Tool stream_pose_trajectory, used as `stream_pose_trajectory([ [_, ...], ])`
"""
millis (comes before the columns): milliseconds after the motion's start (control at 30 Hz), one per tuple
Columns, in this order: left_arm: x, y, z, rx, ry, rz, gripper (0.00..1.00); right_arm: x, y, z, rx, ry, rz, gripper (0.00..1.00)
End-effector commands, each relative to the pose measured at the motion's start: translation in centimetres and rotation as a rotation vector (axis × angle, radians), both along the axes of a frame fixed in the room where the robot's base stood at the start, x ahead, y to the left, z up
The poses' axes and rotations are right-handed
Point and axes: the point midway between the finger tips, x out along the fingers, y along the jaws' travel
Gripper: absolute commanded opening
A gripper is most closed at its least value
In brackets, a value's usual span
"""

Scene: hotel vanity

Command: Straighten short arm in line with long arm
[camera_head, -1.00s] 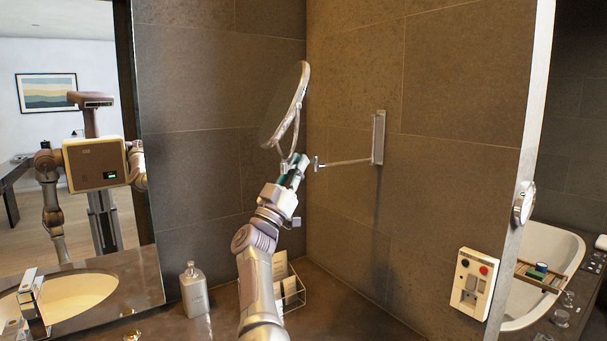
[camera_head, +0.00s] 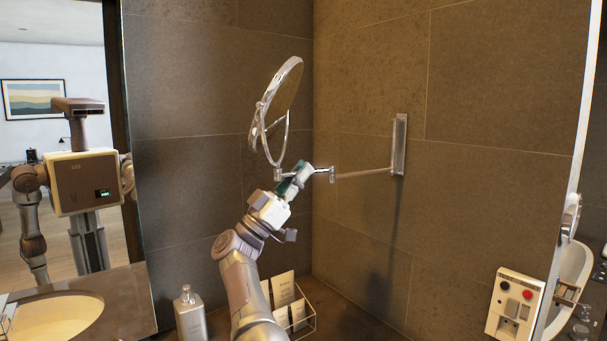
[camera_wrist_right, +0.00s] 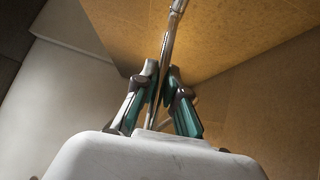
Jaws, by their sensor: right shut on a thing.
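A round chrome makeup mirror (camera_head: 278,105) is held in a curved yoke, left of a wall bracket (camera_head: 399,145). The long arm (camera_head: 362,173) runs from the bracket leftward to an elbow joint (camera_head: 332,174). The short arm (camera_head: 319,171) goes from the elbow toward the foot of the yoke, mostly hidden by my gripper. Seen from the head, the two arms look close to one line; the exact angle is unclear. My right gripper (camera_head: 293,180) is shut on the short arm. In the right wrist view, a metal rod (camera_wrist_right: 171,45) passes between the fingers (camera_wrist_right: 160,95). My left gripper is out of view.
A soap bottle (camera_head: 189,314) and a clear rack with cards (camera_head: 290,306) stand on the counter below my right arm. A tiled wall is behind the mirror. A switch panel (camera_head: 514,305) is at lower right. A wall mirror at left reflects me.

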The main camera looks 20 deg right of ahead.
Motion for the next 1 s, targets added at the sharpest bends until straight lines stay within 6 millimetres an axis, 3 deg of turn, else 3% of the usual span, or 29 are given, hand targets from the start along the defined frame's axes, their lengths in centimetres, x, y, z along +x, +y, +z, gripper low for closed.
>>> stream_pose_trajectory([
  [267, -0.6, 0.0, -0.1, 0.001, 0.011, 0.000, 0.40, -0.1, -0.1, -0.2, 0.003, 0.000, -0.004, 0.00],
  [300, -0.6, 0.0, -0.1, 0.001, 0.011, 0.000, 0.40, -0.1, -0.1, -0.2, 0.003, 0.000, -0.004, 0.17],
  [433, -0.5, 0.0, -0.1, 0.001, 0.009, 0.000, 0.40, -0.1, -0.1, -0.1, 0.002, 0.000, -0.003, 0.36],
  [767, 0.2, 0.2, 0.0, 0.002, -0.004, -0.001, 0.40, 0.0, 0.2, -0.3, 0.002, 0.000, 0.000, 0.36],
  [1000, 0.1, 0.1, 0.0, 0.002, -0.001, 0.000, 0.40, -0.1, 2.7, -3.0, 0.002, 0.002, 0.001, 0.36],
])
